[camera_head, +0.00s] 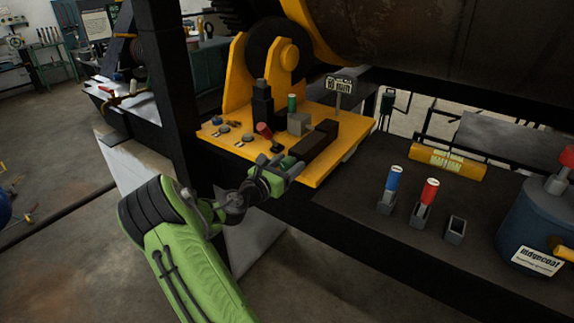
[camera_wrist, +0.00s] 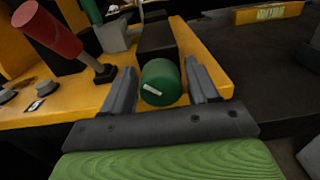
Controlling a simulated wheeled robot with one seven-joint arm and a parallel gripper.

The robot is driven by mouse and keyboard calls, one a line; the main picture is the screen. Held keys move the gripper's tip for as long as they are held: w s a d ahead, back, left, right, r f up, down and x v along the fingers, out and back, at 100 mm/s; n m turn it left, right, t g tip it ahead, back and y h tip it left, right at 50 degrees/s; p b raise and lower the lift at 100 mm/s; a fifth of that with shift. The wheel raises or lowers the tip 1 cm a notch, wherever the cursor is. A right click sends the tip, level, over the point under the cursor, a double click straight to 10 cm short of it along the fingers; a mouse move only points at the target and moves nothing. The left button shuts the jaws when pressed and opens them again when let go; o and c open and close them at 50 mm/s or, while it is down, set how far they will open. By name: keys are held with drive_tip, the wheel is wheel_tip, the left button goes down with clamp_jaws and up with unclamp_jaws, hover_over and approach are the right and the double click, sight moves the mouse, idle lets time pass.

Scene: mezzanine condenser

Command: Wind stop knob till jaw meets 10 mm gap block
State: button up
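The green stop knob (camera_wrist: 160,83), with a white mark on its face, sits at the near end of a dark block (camera_wrist: 155,38). My gripper (camera_head: 288,168) is at the front edge of the yellow plate (camera_head: 322,177). In the wrist view its fingers stand on either side of the knob, with a narrow gap showing at each side, so it looks open around it. A grey block (camera_head: 299,123) stands behind the knob, near a "10 mm" sign (camera_head: 340,86). I cannot tell for sure which part is the jaw, or its distance from the block.
A red-handled lever (camera_head: 264,131) stands close left of my gripper; it looms in the wrist view (camera_wrist: 48,30). A green-topped post (camera_head: 292,102) is behind. On the dark bench right are blue (camera_head: 393,180) and red (camera_head: 430,190) cylinders in holders and a blue pot (camera_head: 535,220).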

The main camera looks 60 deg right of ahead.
drive_tip(key=c, duration=0.8)
drive_tip(key=m+b, duration=0.1)
drive_tip(key=m, duration=0.3)
drive_tip(key=shift+m, duration=0.4)
drive_tip(key=o, duration=1.1)
drive_tip(key=shift+c, duration=0.2)
